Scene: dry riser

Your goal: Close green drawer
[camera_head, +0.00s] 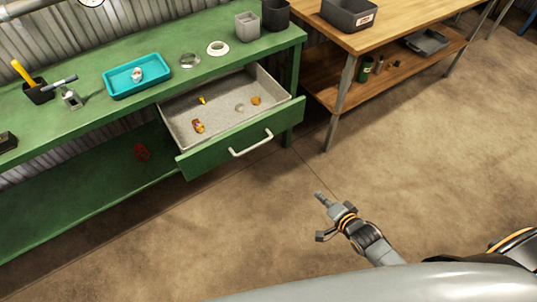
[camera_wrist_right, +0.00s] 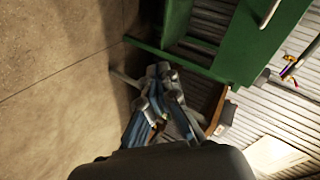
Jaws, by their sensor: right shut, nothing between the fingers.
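The green drawer (camera_head: 240,140) is pulled out from the green workbench (camera_head: 60,110), with its white handle (camera_head: 251,143) on the front. Several small items lie on its grey floor. My right gripper (camera_head: 321,197) is shut and empty, over the floor to the right of and nearer than the drawer front, apart from the handle. In the right wrist view the gripper fingers (camera_wrist_right: 160,75) show close together, with green bench or drawer parts (camera_wrist_right: 220,50) beyond them; a pale bar like the handle (camera_wrist_right: 268,14) shows at the top. My left gripper is not in view.
A teal tray (camera_head: 137,76), a white ring (camera_head: 217,48) and grey cups (camera_head: 248,25) stand on the bench top. A wooden table (camera_head: 400,25) with a lower shelf stands at the right. The concrete floor (camera_head: 430,150) in front is clear.

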